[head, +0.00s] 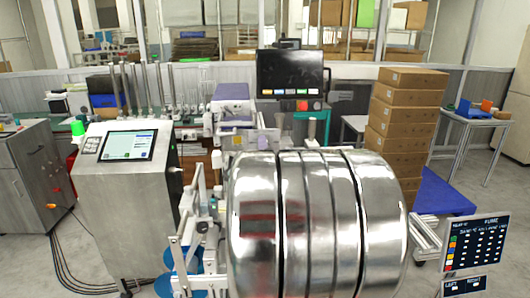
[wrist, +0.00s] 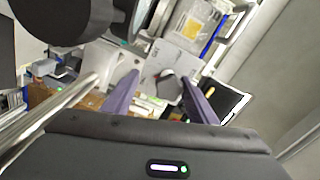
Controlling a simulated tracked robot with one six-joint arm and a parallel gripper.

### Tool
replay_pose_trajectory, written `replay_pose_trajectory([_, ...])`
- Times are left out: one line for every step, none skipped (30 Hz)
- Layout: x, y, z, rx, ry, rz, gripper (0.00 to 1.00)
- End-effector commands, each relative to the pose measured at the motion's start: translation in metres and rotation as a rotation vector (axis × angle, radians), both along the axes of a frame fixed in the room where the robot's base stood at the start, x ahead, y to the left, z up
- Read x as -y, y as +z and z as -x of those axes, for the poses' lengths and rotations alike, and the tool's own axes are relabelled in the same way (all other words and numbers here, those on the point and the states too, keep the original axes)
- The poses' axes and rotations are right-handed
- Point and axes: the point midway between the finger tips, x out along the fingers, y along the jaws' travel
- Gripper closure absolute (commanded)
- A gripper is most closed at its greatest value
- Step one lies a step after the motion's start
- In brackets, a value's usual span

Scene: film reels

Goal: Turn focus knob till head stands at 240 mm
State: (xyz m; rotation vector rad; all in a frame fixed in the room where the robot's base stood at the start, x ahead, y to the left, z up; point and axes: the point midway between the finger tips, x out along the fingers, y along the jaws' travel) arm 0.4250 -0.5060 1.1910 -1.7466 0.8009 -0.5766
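In the wrist view my gripper (wrist: 160,88) shows two purple fingers, set apart with nothing held between them. Beyond the fingertips is a pale plate with dark lettering (wrist: 160,62). A round dark grey piece (wrist: 170,86) is in front of it, between the fingers as seen; I cannot tell whether it is the focus knob or how far off it is. A large black round body (wrist: 68,18) fills the upper left of the wrist view. In the head view I cannot make out the knob, the head or a millimetre reading.
Large shiny metal drums (head: 318,225) fill the front centre of the head view. A grey console with a screen (head: 128,145) stands left, with cables on the floor. A dark monitor (head: 290,75) is behind. Stacked brown boxes (head: 405,125) and a small display (head: 475,243) are right.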

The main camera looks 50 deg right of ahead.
Motion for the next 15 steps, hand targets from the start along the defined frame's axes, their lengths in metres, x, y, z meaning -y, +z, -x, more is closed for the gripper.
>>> replay_pose_trajectory([-0.0004,-0.0039,-0.0001,-0.006,0.0,-0.006,0.5])
replay_pose_trajectory([-0.0005,-0.0036,-0.0002,-0.006,0.001,-0.005,0.5])
replay_pose_trajectory([-0.0007,-0.0031,-0.0005,-0.005,0.001,-0.004,0.5])
replay_pose_trajectory([-0.0008,-0.0027,-0.0006,-0.004,0.001,-0.004,0.5])
replay_pose_trajectory([-0.0009,-0.0024,-0.0007,-0.004,0.003,-0.003,0.5])
replay_pose_trajectory([-0.001,-0.0019,-0.0008,-0.004,0.003,-0.002,0.5])
replay_pose_trajectory([-0.0011,-0.0016,-0.0009,-0.004,0.003,-0.002,0.5])
replay_pose_trajectory([-0.0011,-0.0012,-0.0011,-0.004,0.003,-0.001,0.5])
replay_pose_trajectory([-0.0012,-0.0009,-0.0012,-0.003,0.004,0.0,0.5])
replay_pose_trajectory([-0.0013,-0.0006,-0.0013,-0.002,0.004,0.0,0.5])
replay_pose_trajectory([-0.0013,-0.0004,-0.0013,-0.002,0.004,0.0,0.5])
replay_pose_trajectory([-0.0014,0.0,-0.0014,-0.002,0.004,0.001,0.5])
replay_pose_trajectory([-0.0014,0.0002,-0.0015,-0.002,0.004,0.001,0.5])
replay_pose_trajectory([-0.0015,0.0005,-0.0016,-0.002,0.004,0.002,0.5])
replay_pose_trajectory([-0.0015,0.0007,-0.0015,-0.002,0.004,0.002,0.5])
